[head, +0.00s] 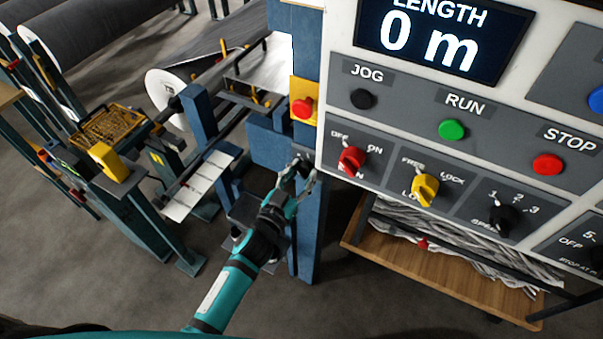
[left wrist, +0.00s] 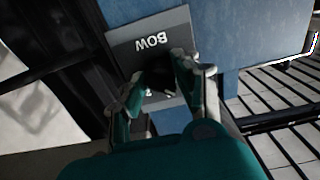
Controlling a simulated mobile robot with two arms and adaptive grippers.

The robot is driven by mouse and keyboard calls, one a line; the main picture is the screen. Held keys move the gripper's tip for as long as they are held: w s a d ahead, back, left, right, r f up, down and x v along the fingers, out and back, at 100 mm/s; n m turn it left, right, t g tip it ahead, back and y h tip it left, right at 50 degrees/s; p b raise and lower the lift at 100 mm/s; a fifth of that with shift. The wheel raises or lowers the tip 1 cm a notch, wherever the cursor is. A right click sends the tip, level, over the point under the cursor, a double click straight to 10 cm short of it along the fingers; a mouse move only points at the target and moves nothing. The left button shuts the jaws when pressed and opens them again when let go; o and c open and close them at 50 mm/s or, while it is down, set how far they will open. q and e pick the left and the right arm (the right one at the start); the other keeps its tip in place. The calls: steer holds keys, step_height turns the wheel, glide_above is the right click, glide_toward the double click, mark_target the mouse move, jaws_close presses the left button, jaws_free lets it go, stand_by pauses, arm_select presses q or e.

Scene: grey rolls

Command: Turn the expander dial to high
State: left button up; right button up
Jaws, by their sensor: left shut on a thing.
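A small grey plate marked BOW (left wrist: 128,46) is fixed to a blue upright and reads upside down in the left wrist view. A dark knob (left wrist: 158,78), which appears to be the expander dial, sits on it. My left gripper (left wrist: 163,74) is shut on this dial, a finger on each side. The fingers cover much of the dial, so its pointer and setting cannot be read. In the head view, my left gripper (head: 299,170) is at the blue post (head: 309,225), just left of the control panel. My right gripper is not in view.
The control panel (head: 445,118) fills the right, with red, yellow and black knobs, JOG, RUN and STOP buttons and a display reading 0 m. A red button (head: 302,108) on a yellow box is above my gripper. A wooden shelf (head: 450,287) lies below the panel.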

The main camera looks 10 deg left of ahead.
arm_select(q)
jaws_close()
steer(key=shift+m, duration=0.3)
steer(key=m, duration=0.3)
steer(key=shift+b, duration=0.3)
steer(key=m+b, duration=0.1)
steer(key=m, duration=0.8)
steer(key=shift+a+m+b, duration=0.1)
steer(key=shift+m+b, duration=0.65)
steer(key=shift+m, duration=1.95)
